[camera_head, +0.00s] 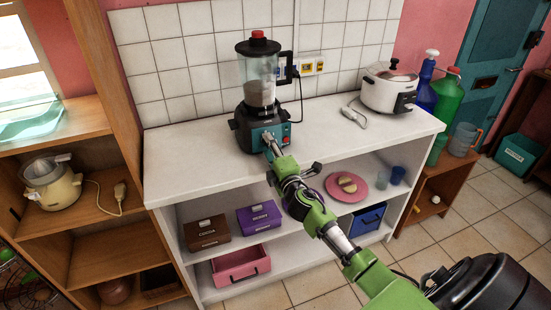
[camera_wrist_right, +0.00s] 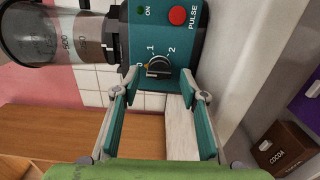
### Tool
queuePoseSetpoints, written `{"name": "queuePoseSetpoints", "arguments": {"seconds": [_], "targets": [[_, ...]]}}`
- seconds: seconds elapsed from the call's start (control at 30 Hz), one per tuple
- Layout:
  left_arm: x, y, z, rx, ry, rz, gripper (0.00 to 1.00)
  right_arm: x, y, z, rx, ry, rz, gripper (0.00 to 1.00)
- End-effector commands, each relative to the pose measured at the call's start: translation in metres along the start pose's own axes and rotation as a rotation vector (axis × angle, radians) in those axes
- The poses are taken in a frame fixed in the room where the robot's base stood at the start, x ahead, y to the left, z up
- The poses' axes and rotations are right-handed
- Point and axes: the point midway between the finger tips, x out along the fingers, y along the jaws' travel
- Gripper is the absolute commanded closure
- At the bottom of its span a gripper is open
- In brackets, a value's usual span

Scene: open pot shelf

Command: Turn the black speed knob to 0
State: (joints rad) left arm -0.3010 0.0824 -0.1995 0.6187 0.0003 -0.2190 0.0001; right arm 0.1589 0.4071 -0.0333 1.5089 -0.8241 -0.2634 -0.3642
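The blender (camera_head: 258,85) stands on the white counter, with a teal front panel on its black base. In the right wrist view the black speed knob (camera_wrist_right: 159,67) sits on the teal panel (camera_wrist_right: 152,101), with marks 1 and 2 above it and an orange mark at its left, by what looks like 0. Its grip bar lies roughly level in the picture; which mark it points to is hard to tell. My right gripper (camera_wrist_right: 159,76) is open, a finger on each side of the knob; contact is not clear. It reaches the blender's front in the head view (camera_head: 270,147). My left gripper is not in view.
A red PULSE button (camera_wrist_right: 177,16) is close above the knob. A rice cooker (camera_head: 388,88) stands at the counter's right. Boxes, a pink plate (camera_head: 346,187) and cups fill the shelf below. The counter (camera_head: 190,160) left of the blender is clear.

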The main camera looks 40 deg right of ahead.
Motion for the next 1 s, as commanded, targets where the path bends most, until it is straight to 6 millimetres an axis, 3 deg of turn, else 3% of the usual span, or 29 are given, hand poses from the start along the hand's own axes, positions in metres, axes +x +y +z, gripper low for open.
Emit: {"name": "queuePoseSetpoints", "arguments": {"seconds": [0.5, 0.7, 1.0], "targets": [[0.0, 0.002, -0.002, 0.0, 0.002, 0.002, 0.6, -0.094, -0.002, 0.0, 0.0, 0.0, -0.003, 0.61], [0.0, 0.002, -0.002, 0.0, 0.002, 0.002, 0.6, -0.109, 0.0, 0.0, 0.0, -0.001, -0.001, 0.61], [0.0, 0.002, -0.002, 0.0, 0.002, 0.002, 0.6, -0.111, 0.0, 0.0, -0.001, 0.0, -0.001, 0.61]]}}
